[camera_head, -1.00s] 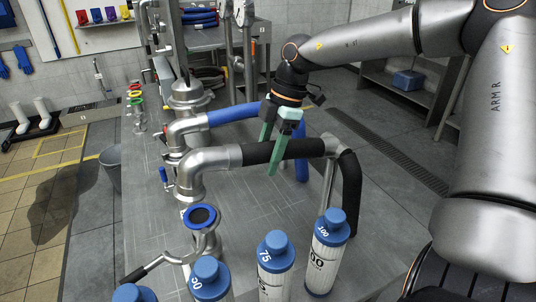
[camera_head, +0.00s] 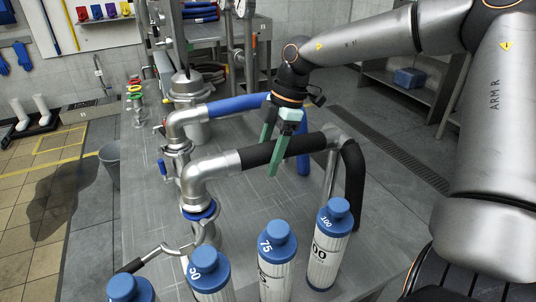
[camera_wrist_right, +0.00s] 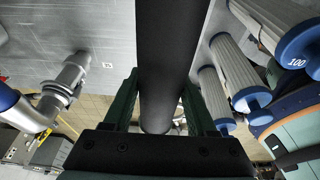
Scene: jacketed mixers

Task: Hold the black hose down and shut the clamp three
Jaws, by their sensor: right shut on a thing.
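The black hose (camera_head: 290,148) runs from a steel elbow (camera_head: 207,182) at its left end to a bend that drops at the right. The elbow's lower end meets the blue gasket (camera_head: 201,213) on the upright steel port. A steel clamp (camera_head: 178,247) with a black handle hangs around or beside that port, its arm swung out to the left; it looks open. My right gripper (camera_head: 273,160) is shut on the black hose from above. In the right wrist view the hose (camera_wrist_right: 168,50) passes between both green fingers. My left gripper is in neither view.
Blue-capped cartridges (camera_head: 274,250) stand along the table's (camera_head: 140,210) near edge, close to the port. A blue hose (camera_head: 235,105) on a second elbow lies behind. A grey bucket (camera_head: 110,165) stands left of the table. The table's left part is mostly clear.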

